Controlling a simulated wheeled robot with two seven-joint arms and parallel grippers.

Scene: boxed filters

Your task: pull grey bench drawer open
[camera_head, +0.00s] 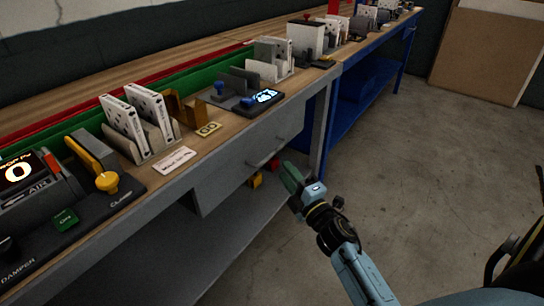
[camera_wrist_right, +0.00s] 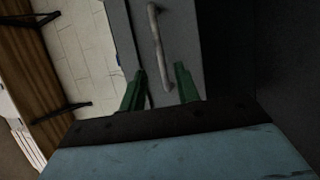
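The grey bench drawer (camera_head: 225,175) sits under the wooden bench top in the head view and looks shut. Its thin bar handle (camera_head: 262,161) is on the front, partly hidden by my right gripper. My right gripper (camera_head: 290,179) is at the drawer front by the handle. In the right wrist view, the green fingers of the right gripper (camera_wrist_right: 160,84) are apart, one on each side of the lower end of the handle (camera_wrist_right: 157,42). Gaps show between the fingers and the bar, so contact is not visible. My left gripper is in neither view.
The bench top (camera_head: 215,148) carries boxed filters (camera_head: 145,112), a lit device (camera_head: 263,97) and a control panel (camera_head: 70,215). A blue bench (camera_head: 352,98) adjoins; the concrete floor (camera_head: 440,170) is clear.

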